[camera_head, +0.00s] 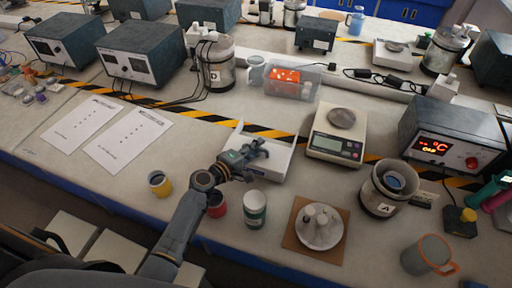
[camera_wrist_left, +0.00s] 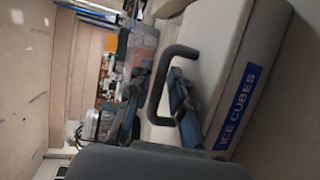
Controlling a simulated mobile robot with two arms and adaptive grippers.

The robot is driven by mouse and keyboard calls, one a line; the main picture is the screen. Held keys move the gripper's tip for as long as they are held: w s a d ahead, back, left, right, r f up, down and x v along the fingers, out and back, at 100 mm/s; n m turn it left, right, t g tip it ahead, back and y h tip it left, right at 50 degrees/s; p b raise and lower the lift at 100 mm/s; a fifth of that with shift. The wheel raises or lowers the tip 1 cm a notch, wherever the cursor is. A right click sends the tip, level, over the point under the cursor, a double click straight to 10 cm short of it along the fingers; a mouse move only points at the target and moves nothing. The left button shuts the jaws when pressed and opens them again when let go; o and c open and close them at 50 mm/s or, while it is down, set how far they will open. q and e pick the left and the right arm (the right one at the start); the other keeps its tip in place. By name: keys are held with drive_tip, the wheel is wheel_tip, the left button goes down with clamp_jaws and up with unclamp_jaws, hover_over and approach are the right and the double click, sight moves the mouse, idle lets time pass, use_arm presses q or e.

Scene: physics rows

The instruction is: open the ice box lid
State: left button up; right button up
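The ice box (camera_head: 279,166) is a white box on the bench, left of the scale, partly hidden by my left gripper in the head view. In the left wrist view the box (camera_wrist_left: 270,35) looks turned on its side, with a blue "ICE CUBES" label (camera_wrist_left: 240,105) and a dark U-shaped handle (camera_wrist_left: 157,95). My left gripper (camera_head: 258,148) is over the box's left part in the head view. In the left wrist view my left gripper (camera_wrist_left: 160,105) has its fingers apart, one on each side of the handle; contact cannot be told. My right gripper is not in view.
A yellow cup (camera_head: 160,184), a red cup (camera_head: 216,206) and a white-green cup (camera_head: 255,210) stand near the front edge, close to my left arm. The scale (camera_head: 337,143) stands right of the box. A clear bin (camera_head: 285,90) with orange contents is behind.

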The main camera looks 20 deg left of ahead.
use_arm(q)
clamp_jaws()
drive_tip(key=w+b, duration=0.2)
drive_tip(key=w, duration=0.2)
drive_tip(key=w+b, duration=0.2)
drive_tip(key=w, duration=0.2)
drive_tip(key=shift+w+d+f, duration=0.15)
drive_tip(key=shift+w+f, duration=0.05)
drive_tip(key=shift+w, duration=0.05)
drive_tip(key=shift+w+r, duration=0.1)
drive_tip(key=shift+w, duration=0.1)
drive_tip(key=shift+r, duration=0.1)
unclamp_jaws()
